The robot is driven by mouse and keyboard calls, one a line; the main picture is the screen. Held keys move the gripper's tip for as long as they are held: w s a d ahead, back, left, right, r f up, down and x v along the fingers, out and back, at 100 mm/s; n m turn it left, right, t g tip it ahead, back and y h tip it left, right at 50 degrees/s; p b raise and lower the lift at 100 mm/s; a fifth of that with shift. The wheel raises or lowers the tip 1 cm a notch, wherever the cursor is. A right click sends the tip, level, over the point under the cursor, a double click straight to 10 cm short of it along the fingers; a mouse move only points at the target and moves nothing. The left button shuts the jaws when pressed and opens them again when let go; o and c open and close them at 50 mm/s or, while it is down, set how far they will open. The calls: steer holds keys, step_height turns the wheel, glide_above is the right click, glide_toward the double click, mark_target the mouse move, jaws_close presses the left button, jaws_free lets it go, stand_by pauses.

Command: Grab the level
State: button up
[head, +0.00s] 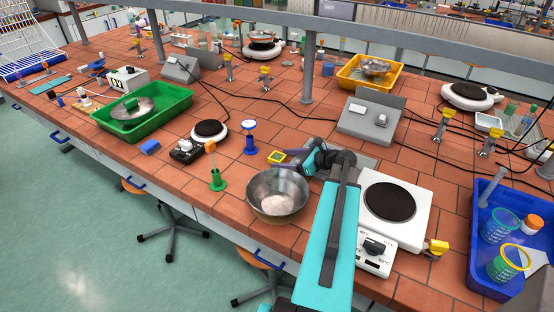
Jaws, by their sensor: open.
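A small yellow block with a dark greenish middle (277,157), which looks like the level, lies on the tiled bench behind the steel bowl. It is small in the head view, so its details are hard to make out. My gripper (287,159) is open and low over the bench, pointing left, with its dark fingers right at the yellow block. I cannot tell whether the fingers touch it or stand around it. My arm partly hides the bench to the right of the gripper.
A steel bowl (278,193) with pale contents stands just in front of my gripper. A white hotplate (409,215) is to the right. A grey box (367,122) stands behind.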

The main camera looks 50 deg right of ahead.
steer(key=c, duration=1.1)
steer(key=shift+r, duration=0.15)
steer(key=shift+c, duration=0.2)
step_height(320, 180, up, 10)
steer(key=b, duration=0.2)
stand_by(0.5)
